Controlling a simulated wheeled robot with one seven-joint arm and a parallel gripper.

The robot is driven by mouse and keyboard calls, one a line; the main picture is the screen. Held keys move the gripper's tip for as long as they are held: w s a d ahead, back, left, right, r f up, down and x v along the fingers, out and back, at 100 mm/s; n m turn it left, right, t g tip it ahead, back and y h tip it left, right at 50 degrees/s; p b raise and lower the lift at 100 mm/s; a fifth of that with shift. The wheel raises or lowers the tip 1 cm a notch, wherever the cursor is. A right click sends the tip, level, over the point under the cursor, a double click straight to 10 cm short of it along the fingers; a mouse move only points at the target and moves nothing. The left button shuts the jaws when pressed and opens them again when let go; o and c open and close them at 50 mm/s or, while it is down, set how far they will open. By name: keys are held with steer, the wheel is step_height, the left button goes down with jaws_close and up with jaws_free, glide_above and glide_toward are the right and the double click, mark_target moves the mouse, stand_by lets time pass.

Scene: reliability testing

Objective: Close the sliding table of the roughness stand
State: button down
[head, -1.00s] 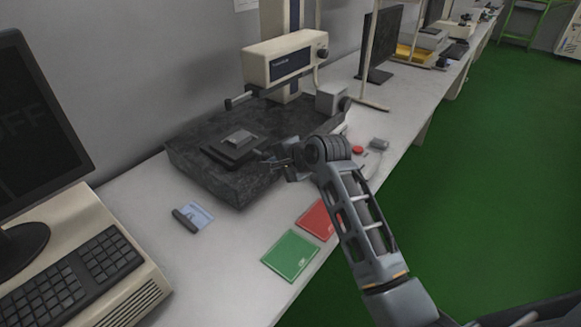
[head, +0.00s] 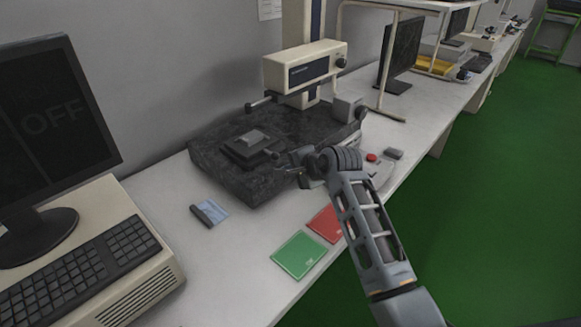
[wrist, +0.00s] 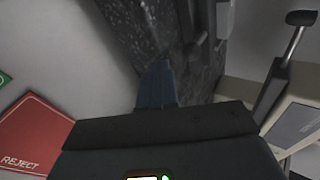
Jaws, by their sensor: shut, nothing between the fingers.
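The roughness stand has a dark granite base (head: 225,175) on the bench, with a beige drive unit (head: 303,68) on a column behind it. Its sliding table (head: 252,149) is a dark stepped plate with a small grey block on top, lying on the base. My gripper (head: 291,163) is at the right side of the base, close to the plate's right edge; I cannot tell whether it touches. In the wrist view the fingers (wrist: 156,85) are together and empty over the speckled granite (wrist: 145,25). A dark straight-edged part runs beside them, not clearly identifiable.
A green card (head: 299,255) and a red card (head: 326,222) lie in front of the base; the red one reads REJECT in the wrist view (wrist: 35,130). A small roll with a blue cloth (head: 208,213) lies left. A monitor (head: 55,120) and keyboard (head: 80,275) stand far left.

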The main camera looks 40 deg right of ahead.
steer(key=v, duration=1)
steer(key=shift+s, duration=0.3)
steer(key=shift+f, duration=0.1)
steer(key=s+a+f+n+t, duration=0.1)
steer(key=s+a+f+n, duration=0.4)
steer(key=s, duration=0.3)
steer(key=s+a+f+n+t, duration=0.15)
steer(key=s+a+n, duration=0.25)
steer(key=s+a, duration=0.4)
steer(key=s+a+r+n, duration=0.3)
steer(key=s, duration=0.3)
steer(key=s+a+r+n+t+y, duration=0.1)
steer(key=s+a+r+n, duration=0.2)
steer(key=s, duration=0.4)
steer(key=s+a+r+n+t, duration=0.1)
steer(key=s+a+r+n, duration=0.1)
steer(key=s, duration=0.5)
steer(key=r+n, duration=0.1)
steer(key=n, duration=0.1)
steer(key=shift+a+r+n+y, duration=0.15)
steer(key=shift+a+n+y, duration=0.15)
steer(key=shift+a+n, duration=0.1)
